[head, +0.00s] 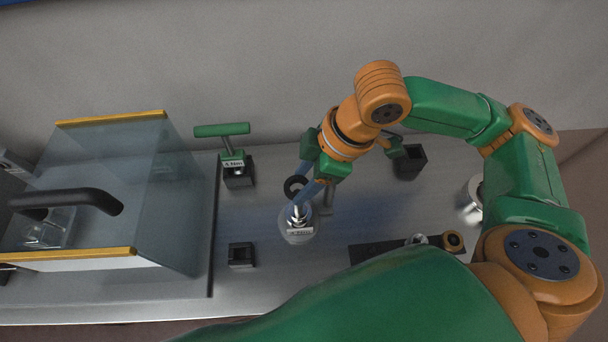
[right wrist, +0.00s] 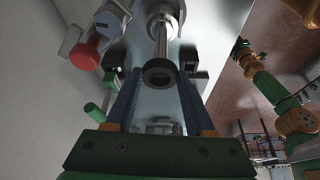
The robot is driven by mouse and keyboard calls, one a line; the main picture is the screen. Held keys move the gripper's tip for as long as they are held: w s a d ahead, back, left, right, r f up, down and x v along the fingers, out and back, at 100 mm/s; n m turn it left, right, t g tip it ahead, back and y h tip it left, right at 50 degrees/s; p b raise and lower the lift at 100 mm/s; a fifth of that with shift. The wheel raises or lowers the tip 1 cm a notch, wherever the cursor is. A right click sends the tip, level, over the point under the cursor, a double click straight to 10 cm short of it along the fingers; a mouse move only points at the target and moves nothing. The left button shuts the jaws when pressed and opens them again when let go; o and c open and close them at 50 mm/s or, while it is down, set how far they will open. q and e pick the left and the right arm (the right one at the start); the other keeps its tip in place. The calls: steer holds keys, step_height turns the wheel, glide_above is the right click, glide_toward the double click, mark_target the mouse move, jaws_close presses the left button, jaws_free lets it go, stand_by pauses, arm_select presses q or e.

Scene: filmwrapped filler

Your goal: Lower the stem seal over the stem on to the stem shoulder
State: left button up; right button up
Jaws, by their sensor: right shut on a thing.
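My right gripper (head: 303,187) is shut on the stem seal (head: 295,186), a small black ring. In the right wrist view the seal (right wrist: 159,73) sits between the two blue fingertips. The bright metal stem (head: 297,212) stands upright on a pale, round, labelled body (head: 297,233), just below the seal in the head view. In the right wrist view the stem (right wrist: 160,38) runs from the seal's edge to a wider metal part, probably the shoulder (right wrist: 160,12). The seal looks clear of the shoulder; whether the stem's tip is inside it, I cannot tell.
A clear hood (head: 170,200) with a black handle stands at the left. A green T-handle (head: 222,130) stands in a black holder. Black blocks (head: 241,254) (head: 415,160), a dark plate (head: 375,250) and a metal cylinder (head: 469,204) stand around. An orange-green arm (right wrist: 295,120) shows at right.

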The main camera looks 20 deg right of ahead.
stand_by(0.4)
steer(key=shift+p, duration=0.4)
steer(key=shift+f, duration=0.1)
steer(key=shift+f, duration=0.3)
steer(key=shift+f+b, duration=2.4)
steer(key=shift+f, duration=1.35)
steer(key=shift+r, duration=0.1)
